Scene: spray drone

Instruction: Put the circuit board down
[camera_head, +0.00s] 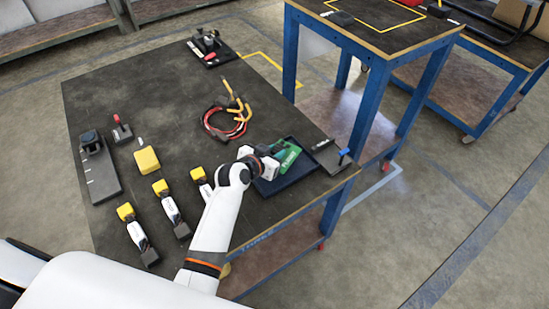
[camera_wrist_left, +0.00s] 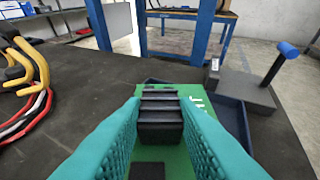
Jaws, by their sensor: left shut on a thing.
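The green circuit board (camera_head: 288,155) is over the dark blue tray (camera_head: 294,177) near the right edge of the dark table. In the left wrist view the board (camera_wrist_left: 184,92) lies between my teal fingers, with a black ribbed block (camera_wrist_left: 160,117) on it gripped by them. My left gripper (camera_head: 268,163) is shut on the board by this block. Part of the tray (camera_wrist_left: 231,117) shows beyond and to the right of the board. I cannot tell whether the board touches the tray floor. My right gripper is not in view.
A grey fixture with a blue-handled lever (camera_head: 332,156) stands right of the tray. Red, black and yellow cables (camera_head: 226,120) lie behind it. Several yellow-and-white modules (camera_head: 171,208) and a yellow block (camera_head: 146,159) are at left. A taller blue-framed table (camera_head: 370,90) adjoins behind.

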